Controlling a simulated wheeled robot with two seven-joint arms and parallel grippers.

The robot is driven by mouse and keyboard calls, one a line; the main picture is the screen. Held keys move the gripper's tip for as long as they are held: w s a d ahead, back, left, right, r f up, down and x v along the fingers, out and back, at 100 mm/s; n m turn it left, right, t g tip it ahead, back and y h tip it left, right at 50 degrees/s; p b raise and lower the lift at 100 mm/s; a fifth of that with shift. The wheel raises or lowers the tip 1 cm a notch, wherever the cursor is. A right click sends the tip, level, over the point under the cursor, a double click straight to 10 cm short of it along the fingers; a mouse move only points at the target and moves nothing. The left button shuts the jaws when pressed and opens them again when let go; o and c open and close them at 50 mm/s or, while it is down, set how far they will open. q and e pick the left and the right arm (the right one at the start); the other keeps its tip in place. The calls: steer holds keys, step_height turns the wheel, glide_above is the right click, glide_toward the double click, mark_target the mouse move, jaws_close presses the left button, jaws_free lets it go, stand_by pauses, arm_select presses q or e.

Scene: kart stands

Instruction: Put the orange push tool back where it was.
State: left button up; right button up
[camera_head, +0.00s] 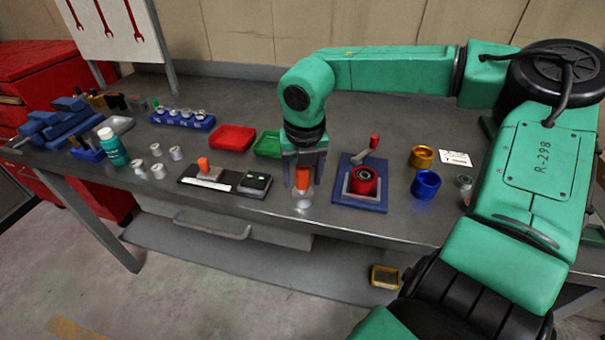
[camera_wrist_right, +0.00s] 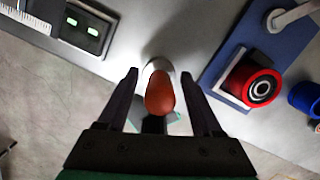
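The orange push tool (camera_head: 302,180) is upright near the front edge of the grey bench, above a silvery round piece (camera_head: 302,200). I cannot tell whether that piece is part of the tool. My right gripper (camera_head: 303,187) points down over the tool, with a finger on each side. In the right wrist view the orange handle (camera_wrist_right: 160,95) lies between the fingers (camera_wrist_right: 159,76), with visible gaps on both sides, so the gripper is open around it. Another orange-topped piece (camera_head: 205,168) sits on a dark fixture with a white scale (camera_head: 208,184). My left gripper is out of view.
A blue plate (camera_head: 375,203) with a red roller (camera_head: 363,181) and crank is close to the right. A small display box (camera_head: 255,184) is close to the left. Red (camera_head: 232,138) and green (camera_head: 267,144) trays lie behind. Blue (camera_head: 425,184) and gold (camera_head: 421,157) rings stand farther right.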

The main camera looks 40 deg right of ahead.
mark_target(304, 197)
steer(key=shift+r, duration=0.1)
steer(key=shift+r, duration=0.3)
steer(key=r, duration=0.3)
steer(key=s+r, duration=0.1)
steer(key=r, duration=0.3)
steer(key=a+r, duration=0.1)
steer(key=r, duration=0.3)
steer(key=shift+s+r+b, duration=0.2)
steer(key=shift+s+b, duration=0.1)
steer(key=shift+b, duration=0.05)
